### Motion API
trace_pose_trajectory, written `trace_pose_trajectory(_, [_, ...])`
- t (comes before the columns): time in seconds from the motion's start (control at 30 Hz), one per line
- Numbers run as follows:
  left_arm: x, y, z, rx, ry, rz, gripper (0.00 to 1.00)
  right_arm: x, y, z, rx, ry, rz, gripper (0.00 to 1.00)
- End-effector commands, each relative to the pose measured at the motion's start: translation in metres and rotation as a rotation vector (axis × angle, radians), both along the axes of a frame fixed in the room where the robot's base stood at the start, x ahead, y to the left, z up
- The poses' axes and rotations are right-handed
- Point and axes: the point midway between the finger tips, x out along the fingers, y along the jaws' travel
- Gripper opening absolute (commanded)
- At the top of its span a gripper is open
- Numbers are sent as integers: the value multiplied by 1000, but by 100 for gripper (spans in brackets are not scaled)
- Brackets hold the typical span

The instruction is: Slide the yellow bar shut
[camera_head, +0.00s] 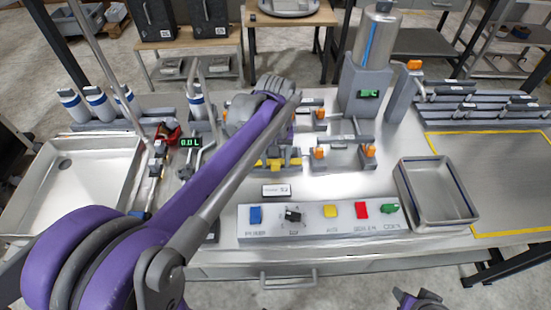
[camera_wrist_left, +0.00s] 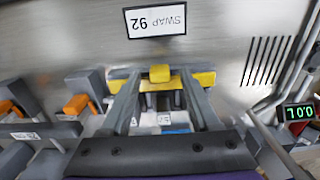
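The yellow bar (camera_head: 284,162) lies low on the steel bench behind the button panel, partly hidden by my left arm in the head view. In the left wrist view the yellow bar (camera_wrist_left: 205,79) runs across, with a raised yellow block (camera_wrist_left: 160,73) at its middle. My left gripper (camera_wrist_left: 160,84) is open, its two fingers apart with the tips at the bar, one on each side of the block. Whether they touch the bar I cannot tell. Part of my right gripper (camera_head: 420,298) shows at the bottom edge of the head view, too cut off to read.
A label reading SWAP 92 (camera_wrist_left: 156,20) sits just in front of the bar. Orange-handled valves (camera_head: 318,153) stand close by. The panel of coloured buttons (camera_head: 320,224) is at the front, an empty steel tray (camera_head: 471,215) at right, a sink (camera_head: 75,180) at left.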

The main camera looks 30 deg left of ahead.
Motion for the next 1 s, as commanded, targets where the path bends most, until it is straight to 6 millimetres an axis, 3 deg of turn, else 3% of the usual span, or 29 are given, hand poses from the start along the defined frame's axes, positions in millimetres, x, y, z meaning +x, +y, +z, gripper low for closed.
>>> trace_pose_trajectory(0.03, [0, 0, 0, 0, 0, 0, 54, 0, 0, 0, 0, 0, 0, 50])
trace_pose_trajectory(0.33, [0, 0, 0, 0, 0, 0, 0, 0, 0, 0, 0, 0, 0, 50])
trace_pose_trajectory(1.0, [0, 0, 0, 0, 0, 0, 0, 0, 0, 0, 0, 0, 0, 50])
